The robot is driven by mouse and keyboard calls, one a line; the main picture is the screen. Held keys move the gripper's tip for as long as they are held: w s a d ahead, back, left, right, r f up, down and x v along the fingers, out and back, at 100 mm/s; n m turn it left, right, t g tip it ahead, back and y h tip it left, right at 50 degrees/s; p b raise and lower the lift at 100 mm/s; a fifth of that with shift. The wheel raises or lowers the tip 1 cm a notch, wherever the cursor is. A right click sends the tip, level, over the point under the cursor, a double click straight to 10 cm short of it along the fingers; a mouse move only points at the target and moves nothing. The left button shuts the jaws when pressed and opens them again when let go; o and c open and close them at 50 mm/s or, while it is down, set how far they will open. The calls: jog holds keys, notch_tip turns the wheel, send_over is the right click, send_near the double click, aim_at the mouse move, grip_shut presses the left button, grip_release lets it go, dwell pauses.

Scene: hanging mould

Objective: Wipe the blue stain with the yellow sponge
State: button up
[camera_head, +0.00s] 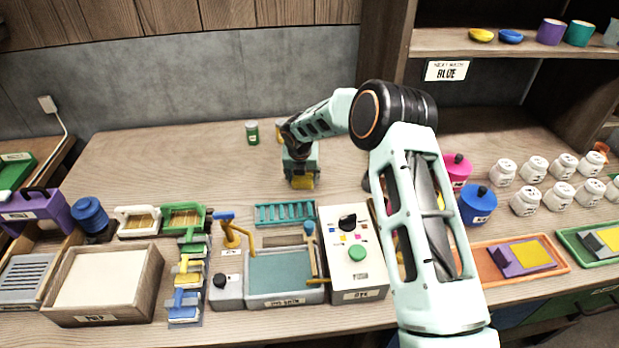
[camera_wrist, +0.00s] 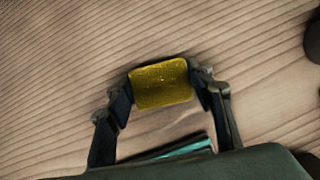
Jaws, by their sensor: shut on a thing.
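The yellow sponge (camera_wrist: 162,83) is held between the two fingers of my gripper (camera_wrist: 162,86), which is shut on it. In the head view my gripper (camera_head: 302,178) points down over the middle of the wooden worktop, with the sponge (camera_head: 303,182) showing at its tip. I cannot tell whether the sponge touches the wood. No blue stain can be made out in either view; my arm and gripper hide parts of the worktop. A teal strip (camera_wrist: 180,150) shows between the gripper's fingers and its body in the wrist view.
A green jar (camera_head: 252,132) stands behind and left of my gripper. A teal rack (camera_head: 285,214), a basin (camera_head: 287,276) and a white control box (camera_head: 352,255) stand in front. Blue (camera_head: 478,204) and pink (camera_head: 456,170) pots stand right. The worktop's left rear is clear.

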aim_at(326, 180)
jog(key=shift+s+a+f+b, duration=0.1)
jog(key=shift+s+a+b, duration=0.15)
jog(key=shift+a, duration=0.7)
jog(key=shift+s+a+f+b, duration=0.1)
jog(key=shift+s+a, duration=0.15)
jog(key=shift+a, duration=0.65)
jog(key=shift+a+r, duration=0.1)
jog(key=shift+w+d+r+p, duration=0.15)
jog(key=shift+d+p, duration=0.1)
jog(key=shift+d, duration=0.45)
jog(key=shift+w+d+f+p, duration=0.1)
jog(key=shift+w+d+p, duration=0.1)
jog(key=shift+d, duration=0.45)
jog(key=shift+w+d+r+p, duration=0.15)
jog(key=shift+d+p, duration=0.1)
jog(key=shift+d, duration=0.45)
jog(key=shift+w+d+f+p, duration=0.1)
jog(key=shift+w+d+p, duration=0.15)
jog(key=shift+d, duration=0.95)
jog(key=shift+w+d+f+p, duration=0.1)
jog(key=shift+w+d+p, duration=0.15)
jog(key=shift+d, duration=1)
jog(key=shift+w+d+f+p, duration=0.15)
jog(key=shift+d+p, duration=0.15)
jog(key=shift+d, duration=0.9)
jog(key=shift+r, duration=0.1)
jog(key=shift+r, duration=0.1)
jog(key=shift+a+r+p, duration=0.1)
jog(key=shift+r+p, duration=1.9)
jog(key=shift+r, duration=0.95)
